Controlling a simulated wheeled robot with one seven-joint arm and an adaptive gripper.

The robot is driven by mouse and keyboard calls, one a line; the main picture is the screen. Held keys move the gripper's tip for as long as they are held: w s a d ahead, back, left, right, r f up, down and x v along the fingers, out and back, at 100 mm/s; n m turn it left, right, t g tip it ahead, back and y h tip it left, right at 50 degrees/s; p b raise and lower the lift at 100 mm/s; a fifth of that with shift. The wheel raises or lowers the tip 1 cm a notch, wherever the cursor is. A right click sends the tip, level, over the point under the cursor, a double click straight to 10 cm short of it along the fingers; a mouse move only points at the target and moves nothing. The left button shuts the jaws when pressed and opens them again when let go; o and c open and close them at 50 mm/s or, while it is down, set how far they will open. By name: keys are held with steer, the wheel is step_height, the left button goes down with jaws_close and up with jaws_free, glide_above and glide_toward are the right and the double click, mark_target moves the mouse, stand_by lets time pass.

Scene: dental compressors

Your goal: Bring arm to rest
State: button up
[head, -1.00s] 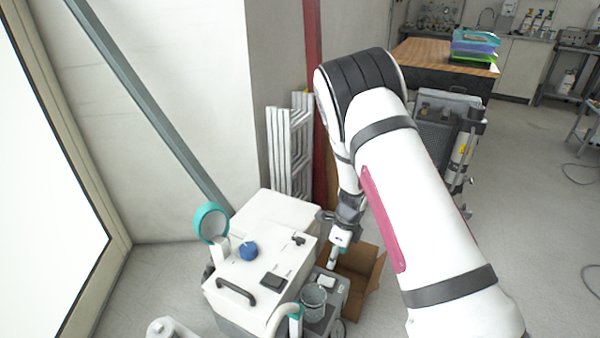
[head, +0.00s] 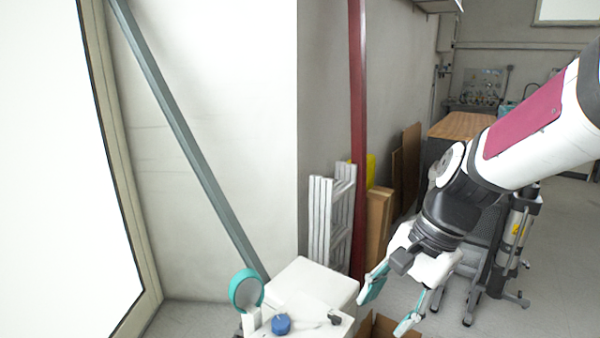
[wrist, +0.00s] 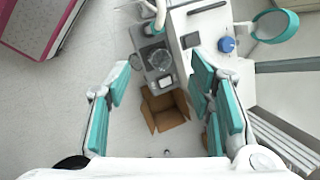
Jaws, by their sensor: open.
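My gripper (head: 391,300) is at the right of the head view, raised in front of the walkway and to the right of the white compressor unit (head: 312,283). Its two teal-padded fingers are spread apart with nothing between them. In the wrist view my gripper (wrist: 165,95) also shows open, with the fingers at left and right. Below it are the white unit (wrist: 205,22) with its blue knob (wrist: 227,44), and an open cardboard box (wrist: 165,110) on the floor. No contact with any of these shows.
A teal round piece (head: 246,290) stands at the unit's left. White folded ladder (head: 330,222) leans by the red post (head: 357,140). A wheeled stand (head: 515,240) is behind my arm at right. A wooden-topped bench (head: 462,126) stands farther back. Grey floor (wrist: 75,105) is open at left in the wrist view.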

steer(key=s+d+r+n+h, duration=0.25)
steer(key=s+n, duration=0.25)
steer(key=s, duration=0.6)
steer(key=s+d+r+n+h, duration=0.25)
steer(key=s+n, duration=0.25)
steer(key=s, duration=0.7)
step_height(320, 180, up, 22)
steer(key=t+y+p, duration=0.1)
steer(key=t+p, duration=0.2)
steer(key=p, duration=1.7)
steer(key=shift+d+r+n+t+p, duration=0.15)
steer(key=shift+n+t+p, duration=0.15)
steer(key=shift+t+p, duration=0.1)
steer(key=shift+w, duration=0.15)
